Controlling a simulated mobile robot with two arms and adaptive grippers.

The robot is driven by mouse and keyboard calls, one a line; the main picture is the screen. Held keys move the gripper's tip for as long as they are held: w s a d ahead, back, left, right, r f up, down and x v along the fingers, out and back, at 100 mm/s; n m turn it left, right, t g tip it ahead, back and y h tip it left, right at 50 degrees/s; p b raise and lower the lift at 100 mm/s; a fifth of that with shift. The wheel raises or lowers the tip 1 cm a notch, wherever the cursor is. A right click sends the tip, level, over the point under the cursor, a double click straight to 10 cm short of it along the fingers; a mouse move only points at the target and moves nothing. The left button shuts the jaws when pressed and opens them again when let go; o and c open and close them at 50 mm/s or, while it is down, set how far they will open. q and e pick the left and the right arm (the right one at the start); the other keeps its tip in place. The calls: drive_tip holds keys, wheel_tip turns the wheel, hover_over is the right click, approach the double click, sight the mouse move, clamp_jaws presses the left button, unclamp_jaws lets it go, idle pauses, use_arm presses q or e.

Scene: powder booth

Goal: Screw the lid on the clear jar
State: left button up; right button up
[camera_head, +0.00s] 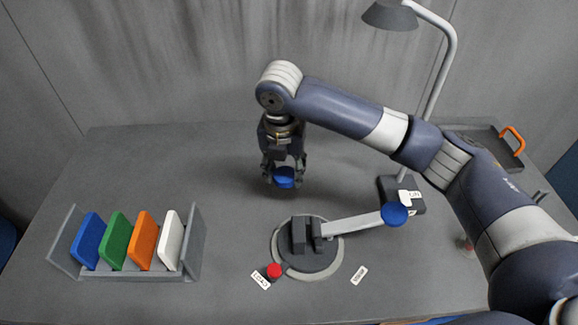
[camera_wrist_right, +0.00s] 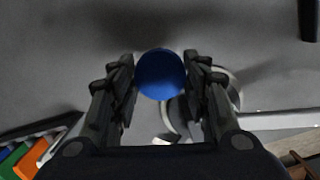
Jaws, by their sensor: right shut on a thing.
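My right gripper (camera_head: 284,180) points down and is shut on a blue round lid (camera_head: 285,177), held above the table toward the back middle. In the right wrist view the blue lid (camera_wrist_right: 160,74) sits between the two fingers of my right gripper (camera_wrist_right: 160,80). I cannot make out a clear jar in either view. A small, partly hidden object (camera_head: 467,243) by my right arm is too unclear to name. My left gripper is not in view.
A dark clamp (camera_head: 299,234) on a round base has a lever with a blue knob (camera_head: 395,213). A red button (camera_head: 274,270) is in front. A rack (camera_head: 190,246) of coloured panels stands left, a lamp (camera_head: 390,15) and a tray with an orange handle (camera_head: 513,139) right.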

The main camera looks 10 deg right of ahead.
drive_tip(key=m, duration=0.1)
drive_tip(key=s+d+m, duration=0.1)
drive_tip(key=m, duration=0.1)
drive_tip(key=shift+s+r, duration=0.15)
drive_tip(key=shift+r, duration=0.05)
drive_tip(key=s+d+m+g, duration=0.1)
drive_tip(key=s+m, duration=0.3)
drive_tip(key=m, duration=0.4)
drive_tip(key=s+d+m, duration=0.3)
drive_tip(key=s+m, duration=0.1)
drive_tip(key=m, duration=0.4)
drive_tip(key=s+d+r+m+g, duration=0.1)
drive_tip(key=s+d+m, duration=0.1)
drive_tip(key=s+m, duration=0.3)
drive_tip(key=shift+d+r+m+g, duration=0.1)
drive_tip(key=shift+m+g, duration=0.2)
drive_tip(key=shift+m, duration=1.4)
drive_tip(key=s+m, duration=0.2)
drive_tip(key=m, duration=0.1)
drive_tip(key=shift+s+d+r+y, duration=0.1)
drive_tip(key=shift+d+y, duration=0.2)
drive_tip(key=shift+d, duration=0.05)
